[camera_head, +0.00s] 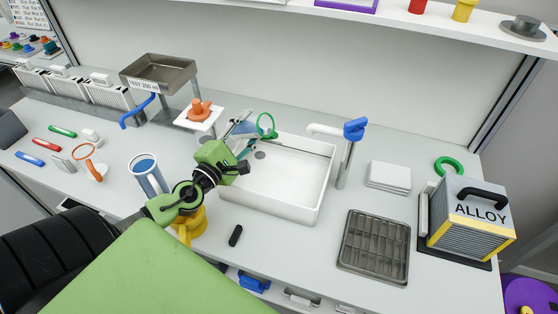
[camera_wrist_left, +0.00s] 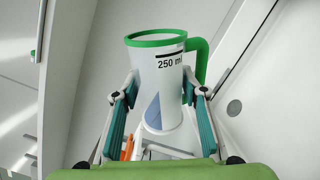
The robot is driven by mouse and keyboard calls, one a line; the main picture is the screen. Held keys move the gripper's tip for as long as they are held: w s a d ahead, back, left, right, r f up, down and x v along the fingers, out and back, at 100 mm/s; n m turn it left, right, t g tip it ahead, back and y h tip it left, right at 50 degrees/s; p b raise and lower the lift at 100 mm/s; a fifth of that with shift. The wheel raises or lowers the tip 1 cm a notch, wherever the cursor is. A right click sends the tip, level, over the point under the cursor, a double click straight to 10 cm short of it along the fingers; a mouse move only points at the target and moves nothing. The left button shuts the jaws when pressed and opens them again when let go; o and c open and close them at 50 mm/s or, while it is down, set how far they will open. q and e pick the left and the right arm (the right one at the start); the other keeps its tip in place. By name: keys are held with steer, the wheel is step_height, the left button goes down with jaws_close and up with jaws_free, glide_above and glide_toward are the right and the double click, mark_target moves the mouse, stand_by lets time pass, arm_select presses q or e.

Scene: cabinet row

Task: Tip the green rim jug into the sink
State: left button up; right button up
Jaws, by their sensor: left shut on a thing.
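The green rim jug (camera_wrist_left: 158,75) is white, marked 250 ml, with a green handle on its right in the wrist view. A blue patch with a slanted edge shows low on its body. My left gripper (camera_wrist_left: 160,97) is shut on it, one finger on each side. In the head view my left gripper (camera_head: 241,140) holds it over the left back part of the white sink (camera_head: 312,188). There the jug shows mainly as a green loop (camera_head: 266,136), its body partly hidden by the gripper. My right gripper is not in view.
A tap with a blue top (camera_head: 354,128) stands at the sink's right. A blue-and-white container (camera_head: 148,175) and a yellow object (camera_head: 190,226) stand near my left arm. A raised metal tray (camera_head: 158,73) is behind left. A dark drain grid (camera_head: 374,246) lies right.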

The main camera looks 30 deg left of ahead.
arm_select(q)
steer(key=shift+r, duration=0.2)
steer(key=shift+f+m, duration=0.3)
steer(key=shift+m, duration=0.8)
steer(key=shift+d+f+m+p, duration=0.2)
steer(key=shift+d+m+p, duration=0.3)
steer(key=shift+d+m, duration=0.3)
stand_by(0.7)
steer(key=shift+f+m+p, duration=0.3)
steer(key=shift+m+p, duration=0.05)
steer(key=shift+m, duration=0.65)
stand_by(0.4)
steer(key=shift+d+r+m+p, duration=0.1)
steer(key=shift+m+p, duration=0.2)
steer(key=shift+p, duration=0.05)
